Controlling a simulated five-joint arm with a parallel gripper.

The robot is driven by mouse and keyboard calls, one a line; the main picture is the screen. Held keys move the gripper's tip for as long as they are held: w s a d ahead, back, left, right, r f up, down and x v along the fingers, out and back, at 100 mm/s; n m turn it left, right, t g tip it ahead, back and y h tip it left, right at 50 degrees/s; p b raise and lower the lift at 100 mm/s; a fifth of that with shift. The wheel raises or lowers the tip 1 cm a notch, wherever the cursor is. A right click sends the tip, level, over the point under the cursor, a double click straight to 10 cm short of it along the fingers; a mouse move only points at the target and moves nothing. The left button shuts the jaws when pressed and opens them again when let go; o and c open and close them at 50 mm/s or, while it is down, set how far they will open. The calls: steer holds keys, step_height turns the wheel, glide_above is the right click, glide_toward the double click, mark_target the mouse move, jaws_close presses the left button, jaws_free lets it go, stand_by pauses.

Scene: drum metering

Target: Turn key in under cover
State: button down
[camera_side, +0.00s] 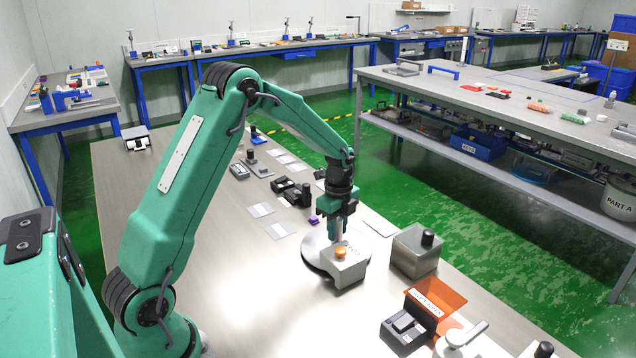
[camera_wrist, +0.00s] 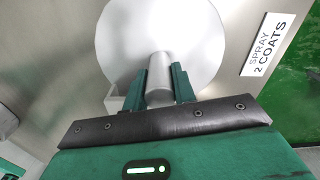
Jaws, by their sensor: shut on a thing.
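My gripper (camera_side: 338,215) points down over a round white disc (camera_side: 312,262) in the middle of the bench. In the wrist view my gripper (camera_wrist: 160,72) has its green fingers shut on a grey cylinder (camera_wrist: 160,80), with the white disc (camera_wrist: 160,30) behind it. Whether the cylinder touches the disc, I cannot tell. An orange see-through cover (camera_side: 437,297) with a white label stands tilted up beside a grey box (camera_side: 404,331) at the front right. I cannot make out a key or a keyhole.
A white device with a lever (camera_side: 458,342) is near the front edge. Small dark items (camera_side: 292,190) lie behind.

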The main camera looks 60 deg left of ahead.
steer(key=shift+r+m, duration=0.1)
steer(key=shift+m, duration=2.8)
steer(key=c, duration=1.4)
jaws_free()
steer(key=shift+c, duration=0.2)
steer(key=shift+r, duration=3.85)
steer(key=shift+r, duration=0.1)
